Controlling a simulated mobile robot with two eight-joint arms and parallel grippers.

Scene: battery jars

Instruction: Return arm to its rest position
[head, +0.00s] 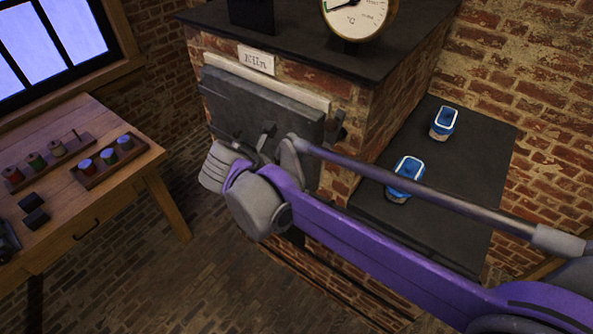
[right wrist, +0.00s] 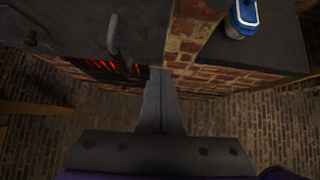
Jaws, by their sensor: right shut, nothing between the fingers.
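My right arm, purple and grey, crosses the head view from the right and ends in front of the kiln (head: 390,110). My right gripper (right wrist: 158,82) shows in the right wrist view, its two fingers together and empty. Its tips are near the brick front of the kiln, beside a glowing red grate (right wrist: 110,67); whether they touch it I cannot tell. In the head view the fingers cannot be made out clearly behind the wrist. The grey kiln door (head: 255,100) is behind the wrist, with a metal handle (right wrist: 114,35) in the wrist view. My left gripper is not in view.
Two blue-and-white jars (head: 444,123) (head: 405,178) stand on the dark ledge (head: 480,190) right of the kiln. A dial gauge (head: 355,15) sits on top. A wooden table (head: 120,190) with spools and small blocks is at left. Brick floor between is open.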

